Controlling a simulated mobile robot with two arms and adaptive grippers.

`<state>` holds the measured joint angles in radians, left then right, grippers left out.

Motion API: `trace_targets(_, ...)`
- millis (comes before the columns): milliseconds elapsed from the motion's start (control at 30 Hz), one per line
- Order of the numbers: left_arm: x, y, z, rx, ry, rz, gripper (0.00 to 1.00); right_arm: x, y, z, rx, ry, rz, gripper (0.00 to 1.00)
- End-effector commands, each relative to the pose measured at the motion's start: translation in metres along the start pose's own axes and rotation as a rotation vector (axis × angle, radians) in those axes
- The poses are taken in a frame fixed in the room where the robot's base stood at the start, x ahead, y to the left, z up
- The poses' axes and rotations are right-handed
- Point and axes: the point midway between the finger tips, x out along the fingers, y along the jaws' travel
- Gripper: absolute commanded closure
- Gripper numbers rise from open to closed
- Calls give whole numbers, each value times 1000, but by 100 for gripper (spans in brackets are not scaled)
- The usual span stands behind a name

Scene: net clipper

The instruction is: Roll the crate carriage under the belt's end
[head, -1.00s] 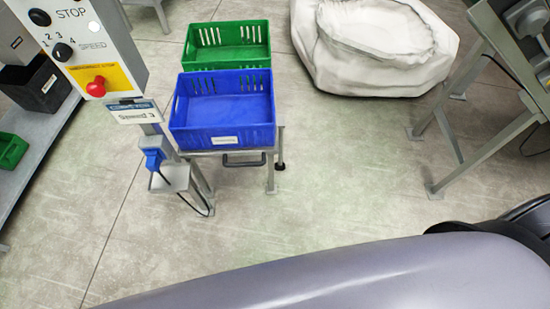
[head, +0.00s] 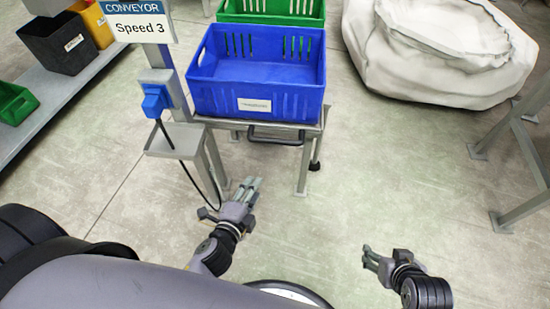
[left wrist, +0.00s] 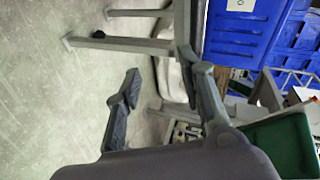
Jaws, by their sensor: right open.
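The crate carriage (head: 213,122) is a low grey metal frame with a dark pull handle (head: 275,138) on its near side and a black caster at a leg. A blue crate (head: 220,100) with a white label sits on it, and a green crate (head: 262,19) is just behind. My left gripper (head: 252,184) is in front of the carriage, below the handle and apart from it. In the left wrist view its fingers (left wrist: 157,77) are spread and empty. My right gripper (head: 368,257) is open and empty over the floor further right. The belt's end is not clearly in view.
A post with a "CONVEYOR Speed 3" sign (head: 139,25), a blue plug (head: 157,100) and a hanging cable stands left of the carriage. A large white sack-like bulk (head: 420,50) lies at back right. A grey metal stand (head: 525,150) is at far right. Floor between is clear.

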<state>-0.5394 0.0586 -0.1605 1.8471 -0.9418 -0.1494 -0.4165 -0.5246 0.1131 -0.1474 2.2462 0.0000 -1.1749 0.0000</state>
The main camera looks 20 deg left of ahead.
Motion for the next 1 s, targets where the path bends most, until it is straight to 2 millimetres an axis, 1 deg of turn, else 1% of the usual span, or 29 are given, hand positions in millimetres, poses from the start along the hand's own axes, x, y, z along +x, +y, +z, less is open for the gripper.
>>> trace_targets(33, 4, 0, 0, 40, 6, -44, 64, 2, 0, 2, 0, 22, 1, 38)
trace_targets(100, 3, -14, -2, 92, 11, -92, 64, -9, 0, -2, 1, 40, 2, 38)
trace_targets(200, 0, -29, -4, 137, 12, -135, 64, -21, 1, -6, 1, 56, 4, 38)
trace_targets(333, 2, -39, -6, 163, 13, -158, 64, -30, 1, -8, 1, 59, 5, 38)
trace_targets(433, 12, -43, -7, 165, 13, -159, 64, -32, 2, -5, 2, 45, 5, 38)
trace_targets(567, 35, -47, -7, 164, 13, -160, 64, -32, 2, -1, 3, 26, 6, 38)
trace_targets(700, 65, -50, -8, 163, 13, -159, 64, -31, 2, -3, 2, 35, 6, 38)
trace_targets(833, 94, -54, -8, 162, 13, -159, 64, -29, 0, -12, 1, 79, 3, 38)
trace_targets(1000, 129, -59, -9, 161, 12, -157, 64, -26, -3, -35, -2, 185, -3, 38)
